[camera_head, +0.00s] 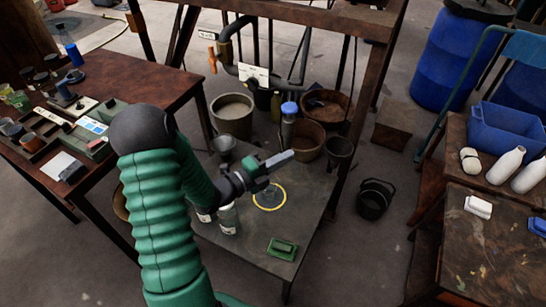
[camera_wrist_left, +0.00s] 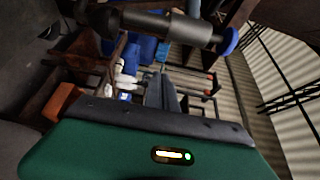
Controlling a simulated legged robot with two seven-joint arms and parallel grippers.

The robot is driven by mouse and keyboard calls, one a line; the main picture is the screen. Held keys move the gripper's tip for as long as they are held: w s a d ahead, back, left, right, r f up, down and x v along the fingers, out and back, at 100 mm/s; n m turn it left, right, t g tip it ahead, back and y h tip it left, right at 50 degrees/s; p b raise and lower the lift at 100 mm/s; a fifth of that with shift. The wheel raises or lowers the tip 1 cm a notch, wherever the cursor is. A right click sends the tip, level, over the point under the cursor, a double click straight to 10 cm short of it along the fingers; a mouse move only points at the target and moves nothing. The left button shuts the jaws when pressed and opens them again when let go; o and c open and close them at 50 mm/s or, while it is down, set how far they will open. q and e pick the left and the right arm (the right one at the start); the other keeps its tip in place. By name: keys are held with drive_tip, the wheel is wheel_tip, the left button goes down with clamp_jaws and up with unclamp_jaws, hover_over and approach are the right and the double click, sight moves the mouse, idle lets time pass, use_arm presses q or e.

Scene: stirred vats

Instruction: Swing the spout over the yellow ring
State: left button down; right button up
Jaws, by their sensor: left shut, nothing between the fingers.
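A yellow ring (camera_head: 284,203) lies flat on the low grey table, and a small clear vessel seems to stand inside it. A dark bent pipe (camera_head: 227,52), which looks like the spout, is at the table's back, with an orange grip (camera_head: 212,60) at its left. My left gripper (camera_head: 288,156) is shut and empty, just behind and above the ring in the picture, well in front of the pipe. The wrist view shows a dark cylinder with a blue end (camera_wrist_left: 231,41); I cannot tell what it is. My right gripper is not in view.
Jars (camera_head: 228,218) are near my wrist, and a green block (camera_head: 283,248) lies at the table's front. A black bucket (camera_head: 374,198) is on the floor to the right.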

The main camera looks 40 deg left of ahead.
use_arm(q)
drive_tip(key=w+a, duration=0.2)
drive_tip(key=w, duration=0.4)
drive_tip(key=shift+a+b, duration=0.15)
drive_tip(key=shift+b, duration=0.2)
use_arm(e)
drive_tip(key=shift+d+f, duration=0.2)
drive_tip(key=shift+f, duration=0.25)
use_arm(q)
drive_tip(key=s+a+m+g+h+b, duration=0.1)
drive_tip(key=s+a+m+h, duration=0.1)
drive_tip(key=a, duration=0.5)
drive_tip(key=shift+s+a+m+g+h+b, duration=0.35)
drive_tip(key=shift+s+h, duration=0.3)
drive_tip(key=shift+h, duration=0.35)
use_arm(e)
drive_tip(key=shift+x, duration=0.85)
use_arm(q)
drive_tip(key=shift+r, duration=0.15)
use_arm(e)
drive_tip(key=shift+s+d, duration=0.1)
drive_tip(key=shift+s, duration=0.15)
